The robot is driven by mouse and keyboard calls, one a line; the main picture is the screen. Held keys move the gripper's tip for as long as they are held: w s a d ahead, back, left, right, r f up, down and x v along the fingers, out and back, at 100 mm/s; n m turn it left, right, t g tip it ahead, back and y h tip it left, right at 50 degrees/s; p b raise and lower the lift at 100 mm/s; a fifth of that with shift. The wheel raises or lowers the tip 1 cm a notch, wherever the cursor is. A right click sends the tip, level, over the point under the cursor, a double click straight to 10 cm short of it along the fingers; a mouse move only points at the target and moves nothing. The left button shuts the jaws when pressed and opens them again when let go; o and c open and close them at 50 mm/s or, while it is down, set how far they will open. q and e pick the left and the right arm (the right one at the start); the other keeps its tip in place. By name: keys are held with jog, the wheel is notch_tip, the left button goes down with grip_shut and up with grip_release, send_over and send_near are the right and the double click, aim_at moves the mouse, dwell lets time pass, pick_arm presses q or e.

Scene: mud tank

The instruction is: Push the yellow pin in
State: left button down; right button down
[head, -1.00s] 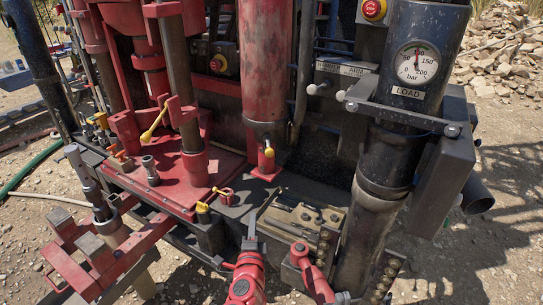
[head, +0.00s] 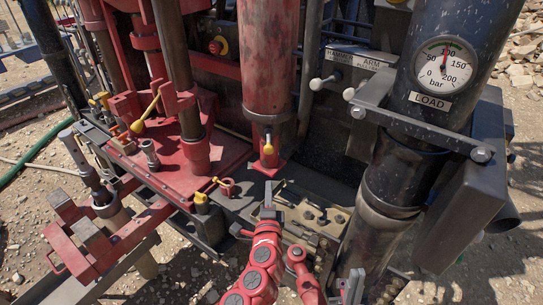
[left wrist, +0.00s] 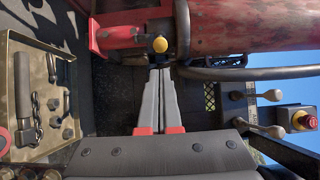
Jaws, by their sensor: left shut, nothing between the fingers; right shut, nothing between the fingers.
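The yellow pin (head: 268,149) has a round yellow head and sits low on the red cylinder, just above its red foot. In the left wrist view the yellow head (left wrist: 160,44) shows just past my fingertips. My left gripper (head: 268,186) is shut and empty, pointing at the pin from the near side; its grey fingers (left wrist: 160,70) lie together. A small gap seems to remain between the tips and the pin, though depth is hard to judge. My right gripper (head: 352,280) is shut and empty at the bottom edge, right of the left arm.
The red cylinder (head: 268,60) stands above the pin. A tray of tools (head: 315,212) lies right of my left gripper. A thick black cylinder with a gauge (head: 445,62) stands at the right. A yellow lever (head: 147,112) and red deck (head: 185,165) are at the left.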

pick_arm(q)
send_near(269, 152)
jog(key=w+b, duration=0.1)
jog(key=w, duration=0.4)
jog(key=shift+w+d+b, duration=0.1)
jog(key=shift+w+b, duration=0.2)
jog(key=shift+w, duration=0.05)
jog(key=shift+w+r, duration=0.1)
jog(key=shift+w, duration=0.5)
